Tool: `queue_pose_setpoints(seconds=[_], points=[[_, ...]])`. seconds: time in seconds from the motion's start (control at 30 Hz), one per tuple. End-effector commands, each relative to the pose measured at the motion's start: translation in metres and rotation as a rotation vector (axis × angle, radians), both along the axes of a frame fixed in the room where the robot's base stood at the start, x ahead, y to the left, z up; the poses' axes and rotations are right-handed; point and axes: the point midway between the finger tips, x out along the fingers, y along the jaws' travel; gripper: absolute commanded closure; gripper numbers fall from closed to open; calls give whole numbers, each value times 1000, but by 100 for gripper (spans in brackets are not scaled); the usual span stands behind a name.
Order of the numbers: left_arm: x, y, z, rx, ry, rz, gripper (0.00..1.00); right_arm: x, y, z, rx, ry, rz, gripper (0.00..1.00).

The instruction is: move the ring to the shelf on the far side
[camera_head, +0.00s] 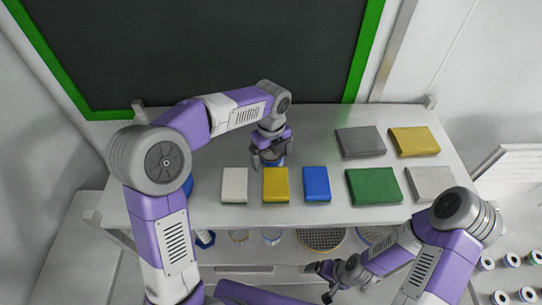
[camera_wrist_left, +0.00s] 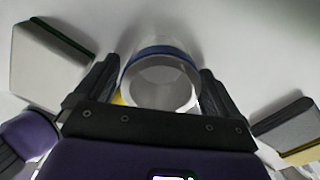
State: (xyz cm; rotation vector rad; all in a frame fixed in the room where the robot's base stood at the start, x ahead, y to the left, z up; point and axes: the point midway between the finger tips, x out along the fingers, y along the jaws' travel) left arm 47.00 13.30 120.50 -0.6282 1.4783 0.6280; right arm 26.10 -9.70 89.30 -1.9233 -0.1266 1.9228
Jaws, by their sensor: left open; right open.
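A white hollow ring with a blue band (camera_wrist_left: 160,80) stands between the fingers of my left gripper (camera_wrist_left: 160,92) in the left wrist view. In the head view only a bluish part of the ring (camera_head: 273,163) shows under my left gripper (camera_head: 267,160), over the upper shelf top (camera_head: 225,160). The left gripper is open, with one finger on each side of the ring; I cannot tell whether they touch it. My right gripper (camera_head: 325,283) is open and empty, low in front of the shelf unit.
White, yellow (camera_head: 275,185), blue (camera_head: 316,184), green (camera_head: 374,186) and grey blocks lie on the top, right of and in front of the left gripper. A blue object (camera_head: 189,184) is partly hidden by my left arm. The lower shelf holds a round sieve (camera_head: 322,238) and several round items.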

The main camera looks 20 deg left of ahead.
Motion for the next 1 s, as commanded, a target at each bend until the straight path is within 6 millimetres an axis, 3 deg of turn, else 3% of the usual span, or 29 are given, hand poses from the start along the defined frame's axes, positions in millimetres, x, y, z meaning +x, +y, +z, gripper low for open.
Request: queue_pose_setpoints(seconds=[0.07,0.47,0.73,1.0], points=[[0,0,0,0,0,0,13,0,0,0,0,0,0,4],[0,0,1,-1,-2,0,73,0,0,0,0,0,0,4],[1,0,9,-1,-5,0,74,0,0,0,0,0,0,4],[1,0,60,-2,-6,1,74,0,0,3,0,0,0,4]])
